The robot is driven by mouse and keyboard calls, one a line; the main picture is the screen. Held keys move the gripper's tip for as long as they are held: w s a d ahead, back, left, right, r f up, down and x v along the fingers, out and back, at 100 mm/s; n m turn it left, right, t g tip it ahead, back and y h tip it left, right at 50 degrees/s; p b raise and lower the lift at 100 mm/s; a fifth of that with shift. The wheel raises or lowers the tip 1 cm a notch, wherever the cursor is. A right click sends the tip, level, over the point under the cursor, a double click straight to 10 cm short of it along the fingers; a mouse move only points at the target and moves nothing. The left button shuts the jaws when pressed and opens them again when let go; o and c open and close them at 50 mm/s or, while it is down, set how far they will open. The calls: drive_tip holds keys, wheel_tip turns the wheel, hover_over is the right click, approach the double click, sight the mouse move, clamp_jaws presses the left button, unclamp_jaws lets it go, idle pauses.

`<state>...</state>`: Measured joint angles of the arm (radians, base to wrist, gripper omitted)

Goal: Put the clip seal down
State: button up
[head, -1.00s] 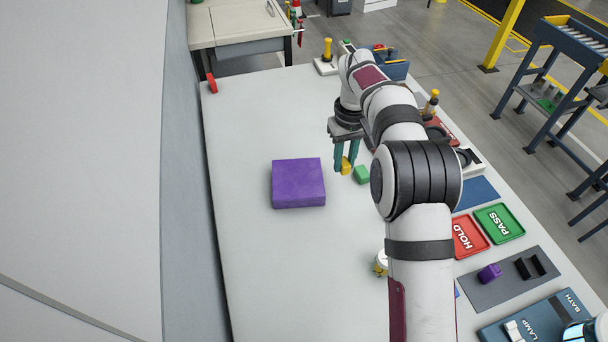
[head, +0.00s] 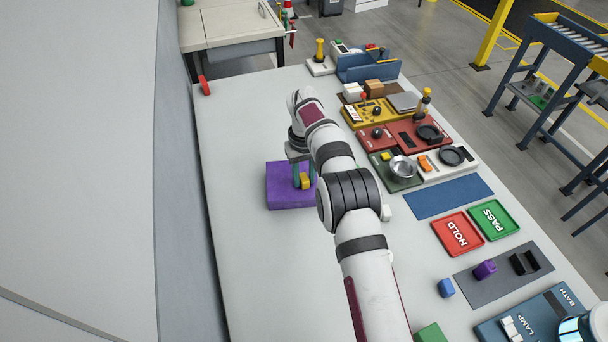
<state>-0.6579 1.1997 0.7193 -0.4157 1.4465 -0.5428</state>
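The clip seal appears to be the small yellow piece (head: 305,182) between the teal fingers of my gripper (head: 304,177) in the head view. The fingers look closed on its sides. My gripper points down over the large purple block (head: 285,198), and the yellow piece shows in front of the block's right part. I cannot tell whether it touches the block's top or hangs just above it. My arm hides the table right of the block.
The white table (head: 245,265) is clear left of and in front of the block. Several fixtures line the back right.

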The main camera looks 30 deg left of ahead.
sight(305, 178)
drive_tip(key=shift+o, duration=1.1)
wheel_tip(305, 178, up, 13)
drive_tip(key=s+d+r+m, duration=0.2)
drive_tip(key=d+r+m, duration=0.2)
drive_tip(key=d+r, duration=0.7)
drive_tip(key=s+d+m+y, duration=0.1)
drive_tip(key=s+d+m, duration=0.5)
drive_tip(key=s+d, duration=1.1)
drive_tip(key=shift+s+f+m, duration=0.35)
drive_tip(key=shift+m, duration=0.05)
drive_tip(key=s+d+f+m, duration=0.1)
drive_tip(key=s+f, duration=0.1)
drive_tip(key=s, duration=0.2)
drive_tip(key=s+d+f+m, duration=0.1)
drive_tip(key=s+f, duration=0.1)
drive_tip(key=s, duration=0.2)
drive_tip(key=s+d+f+m, duration=0.1)
drive_tip(key=s+f, duration=0.1)
drive_tip(key=s, duration=0.2)
drive_tip(key=shift+s+f+m+y, duration=0.1)
drive_tip(key=shift+f+m+y, duration=0.05)
drive_tip(key=shift+m+y, duration=0.25)
